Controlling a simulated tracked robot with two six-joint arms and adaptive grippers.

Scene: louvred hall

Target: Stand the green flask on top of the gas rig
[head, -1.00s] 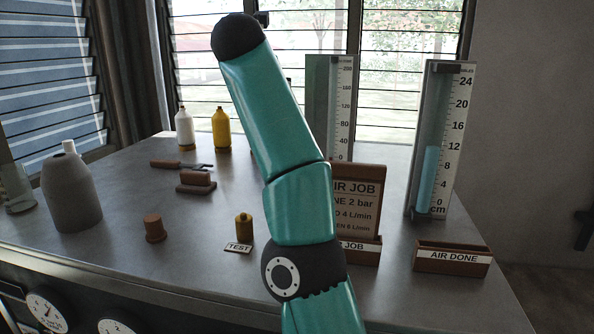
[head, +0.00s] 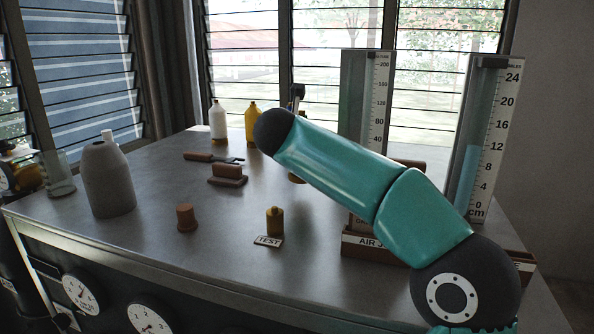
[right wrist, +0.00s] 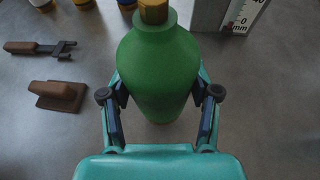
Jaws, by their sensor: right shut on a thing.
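In the right wrist view the green flask (right wrist: 160,70) with its gold cap stands upright between the fingers of my right gripper (right wrist: 161,98). The gripper is shut on it, a finger on each side. I cannot tell whether its base touches the table. In the head view my teal right arm crosses the right half and hides the flask and gripper. I cannot tell for sure which thing is the gas rig; a yellow and dark fitting (head: 22,172) is cut off at the left edge. My left gripper is not in view.
A tall scale (head: 492,130) stands right.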

